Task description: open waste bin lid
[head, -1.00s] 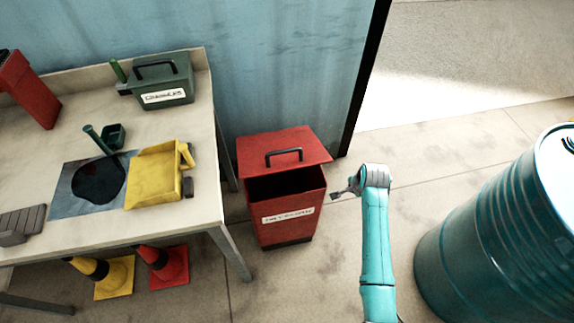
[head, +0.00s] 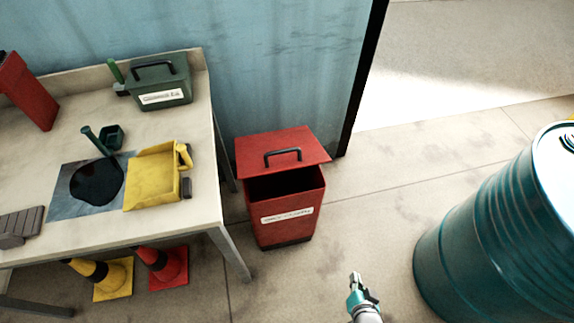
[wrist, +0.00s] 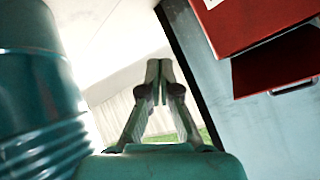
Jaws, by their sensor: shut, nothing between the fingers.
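The red waste bin (head: 284,212) stands on the floor right of the table, with a white label on its front. Its red lid (head: 305,145) with a black handle is raised and tilted at the back, and the dark inside shows at the front. My gripper (head: 354,278) is at the bottom of the head view, in front and to the right of the bin, apart from it. In the wrist view my gripper (wrist: 159,66) has its fingertips together with nothing between them. The bin's body (wrist: 250,22) and lid (wrist: 275,68) show at the upper right there.
A teal drum (head: 490,225) stands close on the right. A table (head: 215,190) on the left holds a green box (head: 160,85), a yellow dustpan (head: 155,178) and a dark oil patch (head: 97,183). Cones (head: 165,265) stand under it. The floor between bin and drum is free.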

